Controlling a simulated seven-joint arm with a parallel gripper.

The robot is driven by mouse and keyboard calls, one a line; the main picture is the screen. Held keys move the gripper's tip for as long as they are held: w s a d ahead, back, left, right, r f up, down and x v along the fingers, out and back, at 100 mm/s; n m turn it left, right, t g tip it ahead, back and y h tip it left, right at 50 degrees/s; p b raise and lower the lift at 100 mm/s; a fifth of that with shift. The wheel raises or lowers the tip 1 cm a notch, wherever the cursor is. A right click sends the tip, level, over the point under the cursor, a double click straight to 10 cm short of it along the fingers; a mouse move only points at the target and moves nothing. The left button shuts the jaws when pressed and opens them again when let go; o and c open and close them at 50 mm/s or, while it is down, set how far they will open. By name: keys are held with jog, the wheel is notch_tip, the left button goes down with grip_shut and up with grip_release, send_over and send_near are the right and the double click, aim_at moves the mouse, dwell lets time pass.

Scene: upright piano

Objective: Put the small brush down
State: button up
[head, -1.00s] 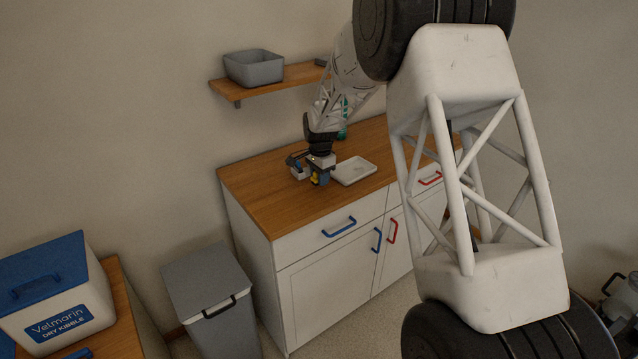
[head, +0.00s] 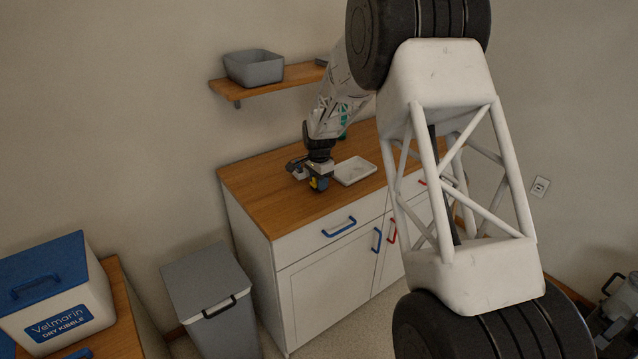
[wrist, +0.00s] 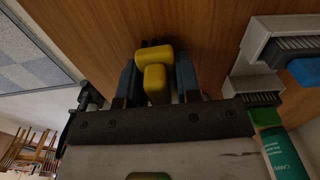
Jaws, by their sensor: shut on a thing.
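The small brush (wrist: 157,72) shows as a yellow body between the two fingers of my gripper (wrist: 156,82) in the wrist view. Dark tips show just past the yellow part. In the head view my gripper (head: 319,184) points down over the wooden counter, with a bit of yellow at its fingers. My gripper is shut on the brush. It is low over the counter top (head: 262,190), left of a shallow white tray (head: 356,171). I cannot tell whether the brush touches the counter. Much of the brush is hidden by the fingers.
A light holder with dark bristles and a blue part (wrist: 303,70) is close beside my gripper in the wrist view. A green-labelled bottle (wrist: 284,150) stands near it. A shelf (head: 285,82) with a grey bin (head: 254,68) hangs above. The counter's left front is clear.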

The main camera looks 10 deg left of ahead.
jog(key=shift+f, duration=0.2)
jog(key=shift+f, duration=0.15)
jog(key=o, duration=0.9)
notch_tip(320, 180, up, 12)
jog(key=shift+r, duration=0.15)
dwell(0.4)
dwell(0.5)
